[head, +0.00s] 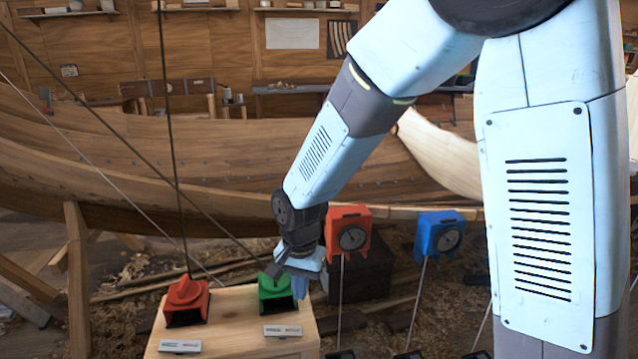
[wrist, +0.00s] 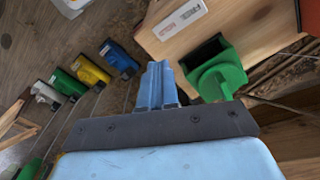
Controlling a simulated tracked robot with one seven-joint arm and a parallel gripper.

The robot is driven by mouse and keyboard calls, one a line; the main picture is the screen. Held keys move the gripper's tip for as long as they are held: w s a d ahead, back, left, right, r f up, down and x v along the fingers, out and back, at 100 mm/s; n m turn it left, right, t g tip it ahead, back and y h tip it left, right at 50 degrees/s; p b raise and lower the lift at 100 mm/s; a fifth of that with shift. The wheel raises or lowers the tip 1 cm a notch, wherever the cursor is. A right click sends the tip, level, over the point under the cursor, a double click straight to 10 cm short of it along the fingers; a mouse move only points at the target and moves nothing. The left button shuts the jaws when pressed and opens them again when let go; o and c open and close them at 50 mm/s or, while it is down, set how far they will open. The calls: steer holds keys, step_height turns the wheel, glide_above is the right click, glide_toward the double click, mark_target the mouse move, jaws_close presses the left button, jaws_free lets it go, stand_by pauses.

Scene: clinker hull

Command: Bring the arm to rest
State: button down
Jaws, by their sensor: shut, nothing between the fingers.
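The green unit also shows there (wrist: 222,80), to the right of the fingers with a visible gap in the picture. Contact cannot be told from the head view.
A red knob unit (head: 183,308) shares the wooden box (head: 232,328) with the green one. A red gauge (head: 350,233) and a blue gauge (head: 440,236) stand on thin posts to the right. Ropes cross at left; the clinker hull (head: 130,165) lies behind.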

steer(key=d+r+n+t, duration=0.2)
steer(key=d+r+t, duration=0.1)
steer(key=d+r, duration=1.3)
steer(key=s+d+r+t, duration=0.1)
steer(key=s+d+r, duration=0.2)
steer(key=s+d, duration=0.2)
steer(key=s+d+r+n+t, duration=0.1)
steer(key=s+d+r, duration=0.3)
steer(key=s+d, duration=0.2)
steer(key=shift+s+d, duration=0.3)
steer(key=shift+d, duration=0.6)
